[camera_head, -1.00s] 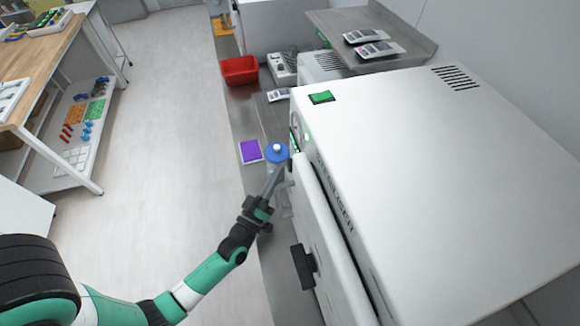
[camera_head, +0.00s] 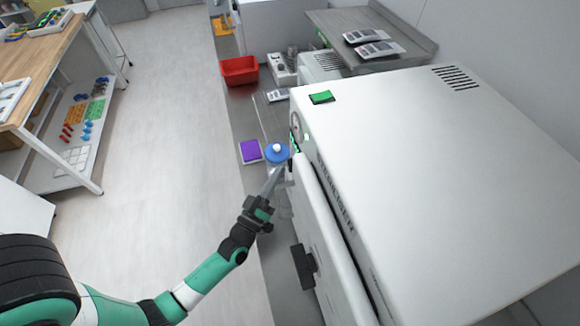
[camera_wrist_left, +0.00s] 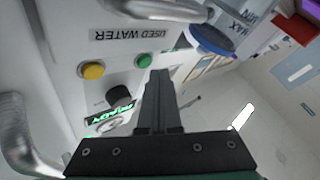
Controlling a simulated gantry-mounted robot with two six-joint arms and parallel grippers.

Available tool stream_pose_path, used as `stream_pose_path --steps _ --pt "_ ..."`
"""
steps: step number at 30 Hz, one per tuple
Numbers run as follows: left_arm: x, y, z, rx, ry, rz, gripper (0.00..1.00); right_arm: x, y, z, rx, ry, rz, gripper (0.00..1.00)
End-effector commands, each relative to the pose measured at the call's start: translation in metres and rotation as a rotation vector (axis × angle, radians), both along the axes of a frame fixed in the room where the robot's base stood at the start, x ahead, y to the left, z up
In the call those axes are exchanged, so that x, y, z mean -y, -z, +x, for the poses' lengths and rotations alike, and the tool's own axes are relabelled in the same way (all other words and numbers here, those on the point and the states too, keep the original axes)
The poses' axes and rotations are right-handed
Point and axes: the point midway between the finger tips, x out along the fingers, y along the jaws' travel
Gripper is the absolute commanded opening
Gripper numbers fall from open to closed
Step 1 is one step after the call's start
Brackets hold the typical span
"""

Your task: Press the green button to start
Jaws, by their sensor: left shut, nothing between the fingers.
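The green button (camera_wrist_left: 143,60) shows in the left wrist view on the machine's pale front panel, beside a yellow button (camera_wrist_left: 93,70). My left gripper (camera_wrist_left: 158,74) is shut and empty; its tips appear just below and right of the green button in that picture. I cannot tell whether they touch it. In the head view my left gripper (camera_head: 276,178) points at the front of the large white machine (camera_head: 420,170), below a blue-lidded container (camera_head: 277,153). The button itself cannot be made out there. My right gripper is not in view.
A black knob (camera_wrist_left: 118,97) and a green-lit READY display (camera_wrist_left: 108,118) sit near the buttons. A metal handle (camera_wrist_left: 20,130) stands out at left. A dark door handle (camera_head: 302,266), a purple pad (camera_head: 250,151) and a red bin (camera_head: 239,70) are around the machine.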

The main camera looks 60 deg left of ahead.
Motion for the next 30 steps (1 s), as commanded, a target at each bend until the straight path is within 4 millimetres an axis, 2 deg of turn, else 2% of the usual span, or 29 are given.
stream_pose_path --steps 6,30 --pt "0.002 0.000 0.007 0.000 0.000 -0.001 0.00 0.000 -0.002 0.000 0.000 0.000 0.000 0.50" --pt "0.003 0.000 0.013 0.000 0.001 0.000 0.00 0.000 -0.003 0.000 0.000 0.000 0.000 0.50"
